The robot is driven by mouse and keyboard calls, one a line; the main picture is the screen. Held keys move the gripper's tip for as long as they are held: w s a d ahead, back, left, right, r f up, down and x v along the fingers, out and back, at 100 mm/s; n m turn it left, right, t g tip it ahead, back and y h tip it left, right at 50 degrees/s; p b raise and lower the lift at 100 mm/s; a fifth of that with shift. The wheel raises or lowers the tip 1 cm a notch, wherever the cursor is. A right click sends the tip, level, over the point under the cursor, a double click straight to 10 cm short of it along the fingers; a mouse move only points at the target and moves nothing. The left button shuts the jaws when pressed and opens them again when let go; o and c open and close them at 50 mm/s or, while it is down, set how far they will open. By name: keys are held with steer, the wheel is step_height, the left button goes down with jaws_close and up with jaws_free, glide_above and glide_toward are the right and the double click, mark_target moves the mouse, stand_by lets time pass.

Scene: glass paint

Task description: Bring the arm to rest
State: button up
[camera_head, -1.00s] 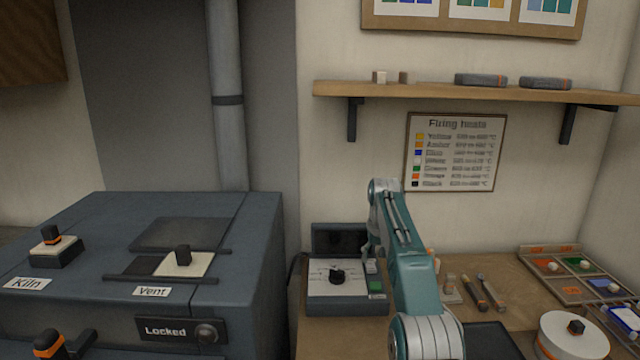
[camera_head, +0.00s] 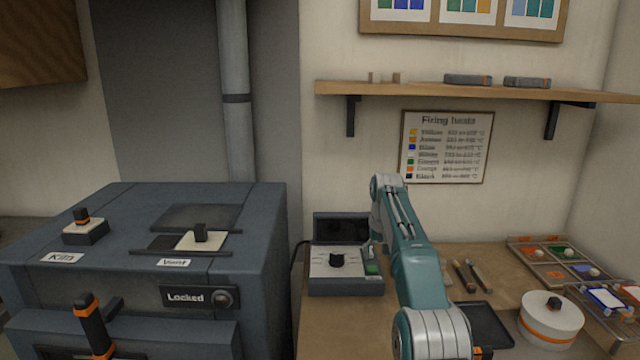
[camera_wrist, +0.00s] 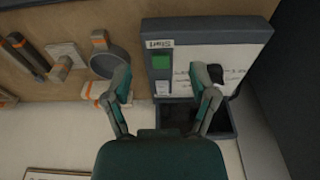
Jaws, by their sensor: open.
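My arm stands over the workbench in the head view, its teal forearm reaching toward the back wall. My gripper (camera_wrist: 163,82) shows in the wrist view with its two teal fingers apart and nothing between them. The fingers are in front of the control box (camera_wrist: 209,24), over its near-left part in that view. The box has a green button (camera_wrist: 162,88), a Start label and a black knob (camera_wrist: 202,73).
The kiln (camera_head: 262,270) stands at left, marked Locked. The bench also holds a dark tray (camera_head: 487,325), a round white container (camera_head: 551,322), tools (camera_head: 470,276) and a paint tray (camera_head: 540,268). A shelf (camera_head: 440,92) runs along the wall above.

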steer(key=s+r+t, duration=0.1)
steer(key=s+r, duration=0.6)
steer(key=s, duration=0.4)
steer(key=s+r+t, duration=0.1)
steer(key=s+r, duration=0.7)
steer(key=s, duration=0.2)
steer(key=s+f, duration=0.4)
steer(key=s, duration=0.5)
steer(key=s+f+t, duration=0.1)
steer(key=s+f, duration=0.2)
steer(key=s, duration=0.5)
steer(key=s+f+t, duration=0.1)
steer(key=s+f, duration=0.3)
steer(key=s, duration=0.5)
steer(key=shift+s+f, duration=0.3)
steer(key=shift+d, duration=0.1)
steer(key=shift+c, duration=1.2)
